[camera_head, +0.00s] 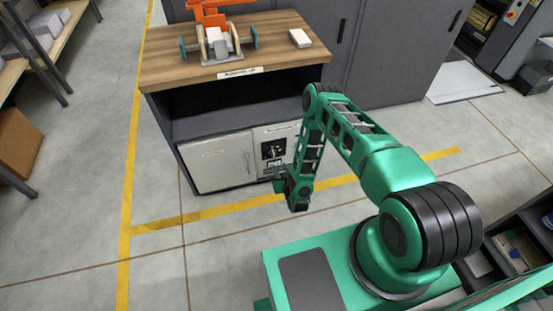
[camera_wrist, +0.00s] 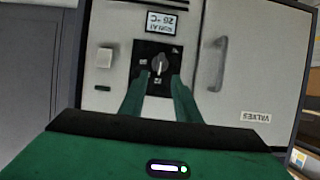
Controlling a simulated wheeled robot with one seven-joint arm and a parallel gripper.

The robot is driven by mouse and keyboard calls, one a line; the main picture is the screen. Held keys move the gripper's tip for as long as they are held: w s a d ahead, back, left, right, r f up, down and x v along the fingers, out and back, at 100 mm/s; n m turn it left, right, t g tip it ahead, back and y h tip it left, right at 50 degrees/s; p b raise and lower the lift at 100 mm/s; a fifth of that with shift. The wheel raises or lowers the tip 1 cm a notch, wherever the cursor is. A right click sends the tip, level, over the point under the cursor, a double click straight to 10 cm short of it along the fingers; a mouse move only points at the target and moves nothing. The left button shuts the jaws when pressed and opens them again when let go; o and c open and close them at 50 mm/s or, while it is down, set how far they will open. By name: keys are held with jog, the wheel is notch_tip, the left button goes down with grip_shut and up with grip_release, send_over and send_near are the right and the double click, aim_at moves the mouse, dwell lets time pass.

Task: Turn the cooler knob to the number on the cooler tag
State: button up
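The cooler knob (camera_wrist: 160,65) is a grey pointer knob on a black dial plate (camera_wrist: 152,88); the dial also shows in the head view (camera_head: 273,149). The wrist view shows the cabinet upside down. The dial's small numbers are too blurred to read. The cooler tag (camera_wrist: 162,22) is a small framed plate with upside-down writing that seems to read 26 °C. My gripper (camera_wrist: 161,76) is open, with its green fingers pointing at the dial, one on each side of the knob. I cannot tell whether they touch it.
A white square switch or block (camera_wrist: 104,57) is beside the dial. The door (camera_wrist: 255,70) labelled VALVES has a handle (camera_wrist: 218,62). The cabinet's wooden top (camera_head: 165,70) holds an orange and wooden device (camera_head: 217,42) and a white block (camera_head: 300,38). Floor left of the cabinet is clear.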

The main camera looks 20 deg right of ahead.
aim_at(274, 157)
jog(key=x, duration=1)
jog(key=shift+w+f, duration=0.1)
jog(key=shift+w, duration=0.15)
